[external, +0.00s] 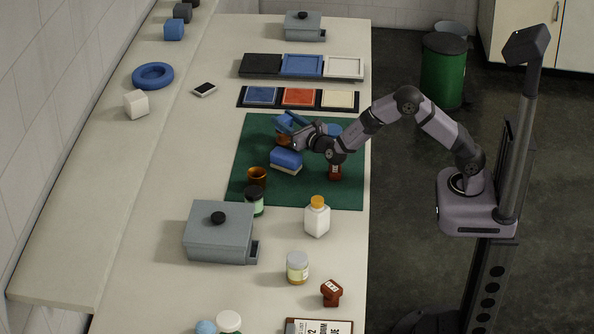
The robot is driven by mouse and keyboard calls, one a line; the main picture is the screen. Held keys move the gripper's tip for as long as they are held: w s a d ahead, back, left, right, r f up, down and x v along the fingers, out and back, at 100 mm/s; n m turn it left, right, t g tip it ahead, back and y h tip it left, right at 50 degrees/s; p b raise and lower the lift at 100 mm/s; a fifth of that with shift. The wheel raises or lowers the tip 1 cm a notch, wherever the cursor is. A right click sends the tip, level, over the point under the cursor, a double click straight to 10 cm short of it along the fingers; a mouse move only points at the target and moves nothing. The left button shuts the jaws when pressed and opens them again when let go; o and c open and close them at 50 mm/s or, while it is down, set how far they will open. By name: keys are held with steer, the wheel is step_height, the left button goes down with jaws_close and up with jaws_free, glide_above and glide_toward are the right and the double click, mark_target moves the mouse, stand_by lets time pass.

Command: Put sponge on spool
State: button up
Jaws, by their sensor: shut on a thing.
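A blue sponge with a pale underside (286,161) shows over the green mat (245,150), just below and left of my gripper (296,145). My gripper reaches in from the right and is shut on the sponge; the fingertips are small and dark, so the contact is hard to see. I cannot tell how far the sponge is above the mat. A small orange-brown piece (283,140) shows behind the gripper, mostly hidden; it may be part of the spool, but I cannot tell.
A blue object (285,121) lies behind the gripper. An amber cup (257,176), a dark-lidded jar (255,201) and a red-brown stamp (334,172) are near. A grey lidded box (218,234) and white bottle (317,217) stand in front. Coloured trays (299,97) lie behind.

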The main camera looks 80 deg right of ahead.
steer(key=shift+f, duration=0.15)
steer(key=o, duration=1)
steer(key=shift+r, duration=0.25)
steer(key=b+v, duration=0.2)
steer(key=v, duration=1)
steer(key=shift+d, duration=0.1)
